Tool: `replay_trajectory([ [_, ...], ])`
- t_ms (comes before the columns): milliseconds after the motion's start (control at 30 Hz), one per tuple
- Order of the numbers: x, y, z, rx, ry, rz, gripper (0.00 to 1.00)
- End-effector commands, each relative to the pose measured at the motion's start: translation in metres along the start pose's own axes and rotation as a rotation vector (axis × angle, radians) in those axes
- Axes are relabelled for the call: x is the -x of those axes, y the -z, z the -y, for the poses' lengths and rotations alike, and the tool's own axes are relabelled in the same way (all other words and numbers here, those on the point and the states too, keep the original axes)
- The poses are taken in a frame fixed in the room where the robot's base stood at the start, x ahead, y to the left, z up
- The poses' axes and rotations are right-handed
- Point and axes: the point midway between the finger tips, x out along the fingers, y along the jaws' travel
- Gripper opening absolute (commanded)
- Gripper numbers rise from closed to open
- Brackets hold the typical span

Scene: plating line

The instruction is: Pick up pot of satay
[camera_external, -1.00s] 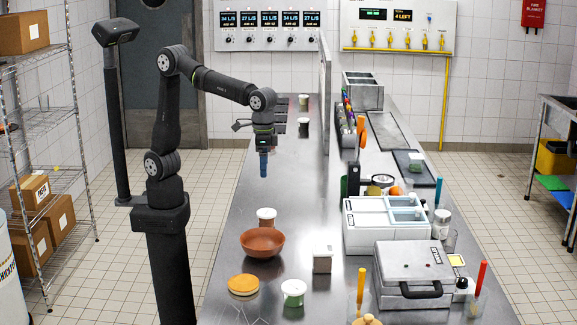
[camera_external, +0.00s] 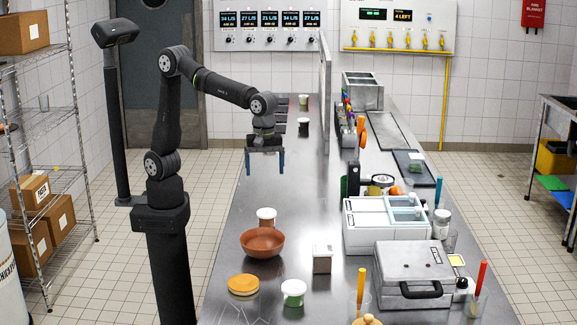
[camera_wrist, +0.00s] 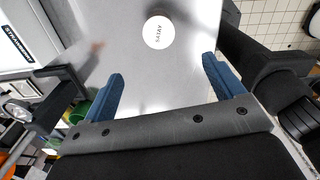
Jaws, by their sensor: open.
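In the wrist view, a pot with a round white lid reading SATAY (camera_wrist: 158,32) stands on the steel counter, ahead of my fingertips and roughly centred between them. In the external view it appears to be the white-lidded pot (camera_external: 266,217) behind the brown bowl, though its lid cannot be read there. My gripper (camera_external: 265,168) is above the counter, farther back than that pot and higher. Its two blue fingers are spread and empty, and they also show in the wrist view (camera_wrist: 160,80).
A brown bowl (camera_external: 262,243) is close in front of the pot. A white compartment box (camera_external: 386,240) is to the right. Counter under my gripper is clear.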

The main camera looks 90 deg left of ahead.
Motion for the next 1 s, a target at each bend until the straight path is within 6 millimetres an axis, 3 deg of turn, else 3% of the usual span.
replay_trajectory([
  [167,-0.017,0.000,0.000,0.028,0.003,-0.003,0.87],
  [600,-0.107,0.001,0.000,0.025,0.003,-0.003,0.87],
  [867,-0.126,0.000,-0.001,0.025,0.001,-0.001,0.87],
  [1000,-0.146,0.001,-0.003,0.026,0.002,-0.002,0.87],
])
